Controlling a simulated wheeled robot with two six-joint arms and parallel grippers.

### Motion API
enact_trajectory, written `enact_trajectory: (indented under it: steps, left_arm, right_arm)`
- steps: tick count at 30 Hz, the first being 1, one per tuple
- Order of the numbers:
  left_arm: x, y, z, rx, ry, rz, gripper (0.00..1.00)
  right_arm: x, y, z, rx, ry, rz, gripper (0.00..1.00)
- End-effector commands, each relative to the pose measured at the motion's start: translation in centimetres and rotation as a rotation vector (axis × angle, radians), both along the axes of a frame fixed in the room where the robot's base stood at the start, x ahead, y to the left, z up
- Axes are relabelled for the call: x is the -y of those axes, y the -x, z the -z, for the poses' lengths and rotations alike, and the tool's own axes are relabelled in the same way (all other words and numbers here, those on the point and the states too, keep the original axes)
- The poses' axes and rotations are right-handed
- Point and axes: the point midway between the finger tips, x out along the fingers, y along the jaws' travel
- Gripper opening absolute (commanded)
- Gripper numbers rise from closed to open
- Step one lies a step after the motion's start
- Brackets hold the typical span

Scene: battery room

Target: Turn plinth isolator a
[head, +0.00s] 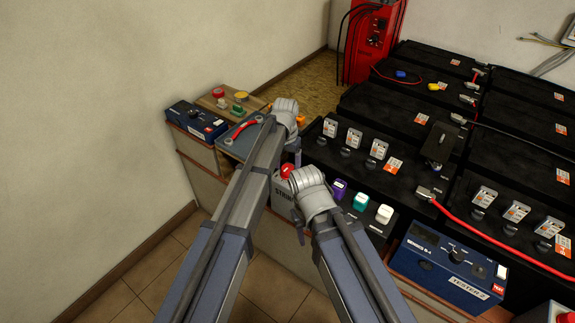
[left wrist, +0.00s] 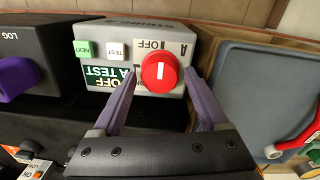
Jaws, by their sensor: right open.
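Plinth isolator a seems to be the round red knob (left wrist: 160,72) with a white bar, on a light grey box (left wrist: 190,52) marked OFF and A. In the left wrist view the bar stands about upright, near the OFF label. My left gripper (left wrist: 161,78) is open, its purple fingers on either side of the knob, with small gaps showing. In the head view the red knob (head: 287,170) shows between my two hands. My left gripper (head: 298,155) hangs over the box from behind. My right gripper (head: 300,236) is open, lower and in front of the box.
Green and white buttons (left wrist: 116,50) sit left of the knob in the wrist view. Black battery blocks (head: 400,100) fill the right.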

Motion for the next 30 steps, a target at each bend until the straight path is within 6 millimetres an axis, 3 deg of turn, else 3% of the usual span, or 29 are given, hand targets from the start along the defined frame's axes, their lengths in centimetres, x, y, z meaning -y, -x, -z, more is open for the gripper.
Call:
enact_trajectory:
  steps: [3, 16, 30]
  left_arm:
    - [0.0, 0.0, 0.0, 0.000, 0.000, -0.001, 0.88]
    - [0.0, 0.0, -0.8, 0.000, 0.000, -0.001, 0.88]
    - [-0.2, -0.1, -6.6, 0.000, 0.000, -0.001, 0.88]
  right_arm:
    - [0.0, 0.0, 0.0, 0.000, 0.000, 0.000, 0.50]
    - [0.0, 0.0, -0.8, 0.000, 0.000, 0.000, 0.50]
    - [0.0, 0.0, -6.6, 0.000, 0.000, 0.000, 0.50]
